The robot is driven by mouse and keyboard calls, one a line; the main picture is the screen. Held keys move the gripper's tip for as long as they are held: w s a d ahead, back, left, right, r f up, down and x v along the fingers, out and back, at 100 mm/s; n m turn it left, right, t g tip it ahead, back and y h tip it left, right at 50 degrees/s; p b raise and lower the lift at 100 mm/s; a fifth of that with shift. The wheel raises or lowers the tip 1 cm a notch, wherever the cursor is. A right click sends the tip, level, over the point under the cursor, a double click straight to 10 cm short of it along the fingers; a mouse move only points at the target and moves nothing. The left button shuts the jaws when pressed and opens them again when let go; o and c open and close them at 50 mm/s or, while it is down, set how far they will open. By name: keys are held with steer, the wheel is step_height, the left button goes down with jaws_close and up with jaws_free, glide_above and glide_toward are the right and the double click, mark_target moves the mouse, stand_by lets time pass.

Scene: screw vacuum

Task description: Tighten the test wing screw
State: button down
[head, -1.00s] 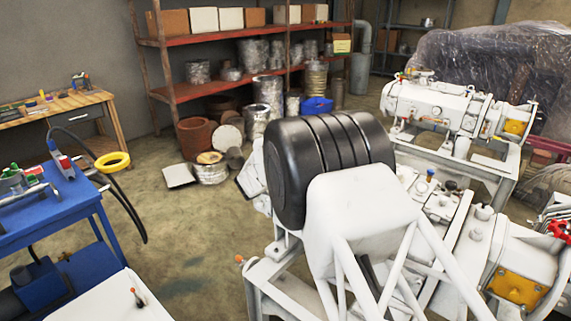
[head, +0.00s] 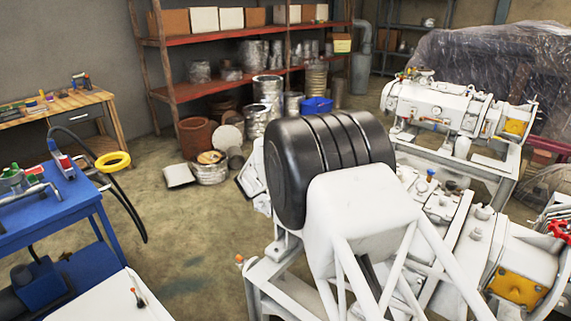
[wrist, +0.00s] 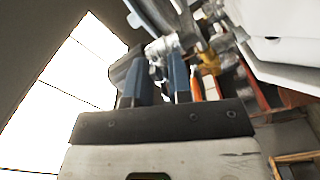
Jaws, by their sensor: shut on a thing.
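In the wrist view, my gripper (wrist: 158,62) has two blue-grey fingers rising from a dark base plate. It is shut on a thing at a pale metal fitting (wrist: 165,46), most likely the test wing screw. The screw's wings cannot be made out clearly between the fingertips, so its angle and how deep it sits cannot be told. A dark grey part lies beside the left finger. An orange piece (wrist: 197,86) stands just right of the right finger. In the head view, my gripper and the screw are hidden.
The white vacuum machine (head: 478,238) with a yellow plate (head: 516,288) and red handle stands at the lower right. A similar unit (head: 440,105) stands behind it. A blue trolley (head: 45,215) is at left, a wooden bench (head: 70,108) behind.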

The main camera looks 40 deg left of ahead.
steer(key=c, duration=1.3)
jaws_free()
steer(key=shift+s, duration=0.1)
steer(key=shift+s, duration=3.8)
steer(key=o, duration=0.9)
steer(key=shift+n, duration=0.4)
steer(key=shift+c, duration=0.2)
steer(key=n, duration=1.9)
steer(key=shift+w+a+r, duration=0.15)
steer(key=shift+a+r, duration=0.1)
steer(key=shift+a, duration=0.15)
